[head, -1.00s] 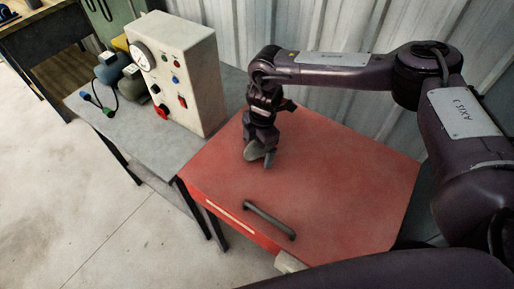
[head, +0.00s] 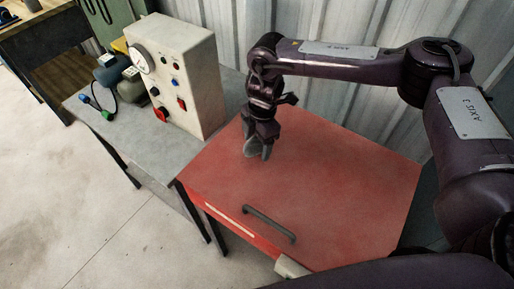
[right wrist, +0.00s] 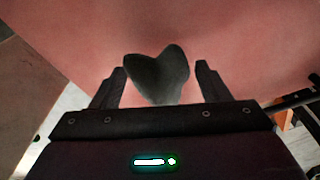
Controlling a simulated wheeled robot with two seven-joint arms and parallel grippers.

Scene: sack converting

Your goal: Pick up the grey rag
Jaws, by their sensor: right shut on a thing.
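The grey rag (head: 254,148) is a small dark grey, crumpled piece of cloth over the left back part of the red tabletop (head: 330,190). My right gripper (head: 259,146) points down at it and is shut on it. In the right wrist view, the rag (right wrist: 158,75) bulges out between the two fingers (right wrist: 161,82), with the red top beyond it. Whether the rag still touches the top is hard to tell. My left gripper is not in view.
A dark bar handle (head: 269,223) is at the front of the red top. To the left, a grey bench (head: 140,128) carries a pale control box (head: 178,75) with a gauge and buttons. A corrugated wall (head: 300,25) stands behind. Most of the red top is clear.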

